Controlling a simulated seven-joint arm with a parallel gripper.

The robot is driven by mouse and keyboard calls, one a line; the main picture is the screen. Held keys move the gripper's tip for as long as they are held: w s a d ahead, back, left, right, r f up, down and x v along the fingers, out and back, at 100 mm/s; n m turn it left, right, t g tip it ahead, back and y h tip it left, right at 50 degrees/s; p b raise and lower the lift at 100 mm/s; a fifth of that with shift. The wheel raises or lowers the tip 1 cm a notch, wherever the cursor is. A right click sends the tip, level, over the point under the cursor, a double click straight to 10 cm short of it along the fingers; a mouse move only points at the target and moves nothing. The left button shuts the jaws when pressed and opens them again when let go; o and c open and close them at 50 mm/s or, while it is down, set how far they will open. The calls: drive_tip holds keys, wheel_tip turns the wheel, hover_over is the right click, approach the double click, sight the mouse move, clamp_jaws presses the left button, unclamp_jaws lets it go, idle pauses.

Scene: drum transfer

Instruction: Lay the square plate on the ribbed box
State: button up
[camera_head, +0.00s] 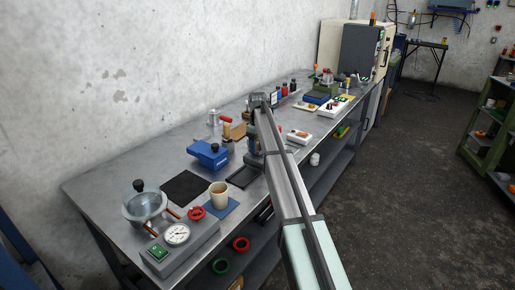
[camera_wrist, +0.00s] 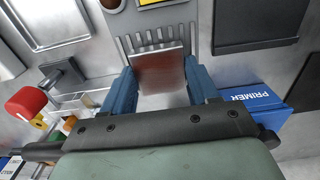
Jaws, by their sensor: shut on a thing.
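My gripper (camera_wrist: 162,78) has its two blue fingers shut on the square plate (camera_wrist: 160,72), a small shiny plate with a reddish-brown sheen, in the wrist view. The ribbed box (camera_wrist: 150,39) shows as a grey block with a row of parallel ribs just past the plate's far edge. The plate covers part of it; I cannot tell whether they touch. In the head view my gripper (camera_head: 254,150) hangs low over the middle of the bench. The plate and the ribbed box are too small or hidden to make out there.
A blue PRIMER box (camera_wrist: 253,103) stands close to the right finger; it also shows in the head view (camera_head: 208,155). A dark tray (camera_wrist: 257,25) lies at upper right. A red-knobbed fixture (camera_wrist: 25,103) and a silver tray (camera_wrist: 70,38) are on the left.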

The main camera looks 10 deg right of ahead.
sight(258, 148)
drive_tip(key=shift+f, duration=0.6)
drive_tip(key=shift+f, duration=0.15)
drive_tip(key=o, duration=1.4)
drive_tip(key=shift+r, duration=6.2)
drive_tip(key=shift+o, duration=0.5)
